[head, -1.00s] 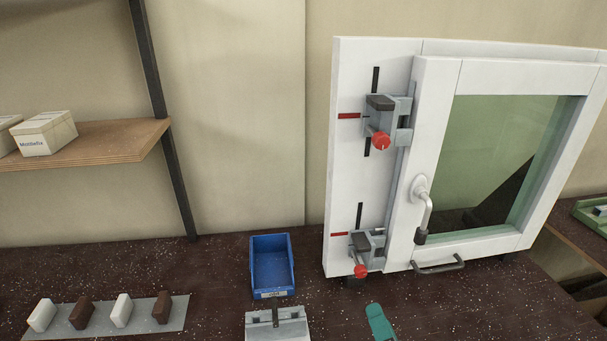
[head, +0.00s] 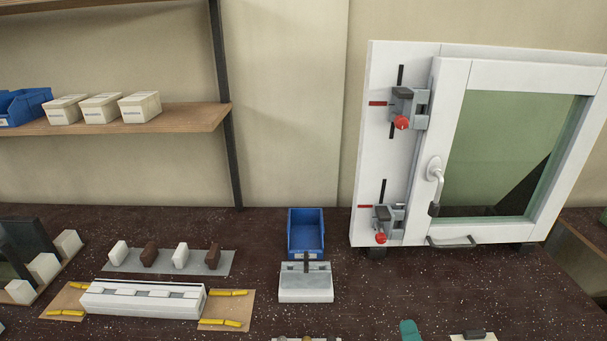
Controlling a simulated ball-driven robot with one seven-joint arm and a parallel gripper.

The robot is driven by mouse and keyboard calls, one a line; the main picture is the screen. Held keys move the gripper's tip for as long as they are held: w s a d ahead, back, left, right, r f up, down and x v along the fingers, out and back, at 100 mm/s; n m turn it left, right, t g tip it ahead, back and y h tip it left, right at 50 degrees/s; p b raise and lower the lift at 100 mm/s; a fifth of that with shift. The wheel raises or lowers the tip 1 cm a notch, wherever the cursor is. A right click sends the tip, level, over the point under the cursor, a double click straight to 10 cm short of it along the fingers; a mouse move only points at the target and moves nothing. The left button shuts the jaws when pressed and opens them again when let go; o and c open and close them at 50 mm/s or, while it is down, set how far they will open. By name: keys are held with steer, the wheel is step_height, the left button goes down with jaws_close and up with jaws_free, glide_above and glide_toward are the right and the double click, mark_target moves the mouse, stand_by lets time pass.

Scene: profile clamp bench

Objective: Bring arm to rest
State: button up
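My arm and my gripper are not in the head view, so its opening is hidden from me. A white window frame (head: 384,170) with a greenish pane stands upright at the right of the dark speckled bench (head: 345,300). Two grey clamps with red knobs sit on its left side, an upper clamp (head: 405,105) and a lower clamp (head: 386,220). A silver handle (head: 437,183) hangs downward on the sash.
A blue bin (head: 306,232) stands behind a white block (head: 306,284). A white profile (head: 143,300) lies between yellow-marked pads at left. Several white and brown pieces stand on a grey strip (head: 218,263). A shelf (head: 190,118) holds boxes. A teal object (head: 409,330) is at the front edge.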

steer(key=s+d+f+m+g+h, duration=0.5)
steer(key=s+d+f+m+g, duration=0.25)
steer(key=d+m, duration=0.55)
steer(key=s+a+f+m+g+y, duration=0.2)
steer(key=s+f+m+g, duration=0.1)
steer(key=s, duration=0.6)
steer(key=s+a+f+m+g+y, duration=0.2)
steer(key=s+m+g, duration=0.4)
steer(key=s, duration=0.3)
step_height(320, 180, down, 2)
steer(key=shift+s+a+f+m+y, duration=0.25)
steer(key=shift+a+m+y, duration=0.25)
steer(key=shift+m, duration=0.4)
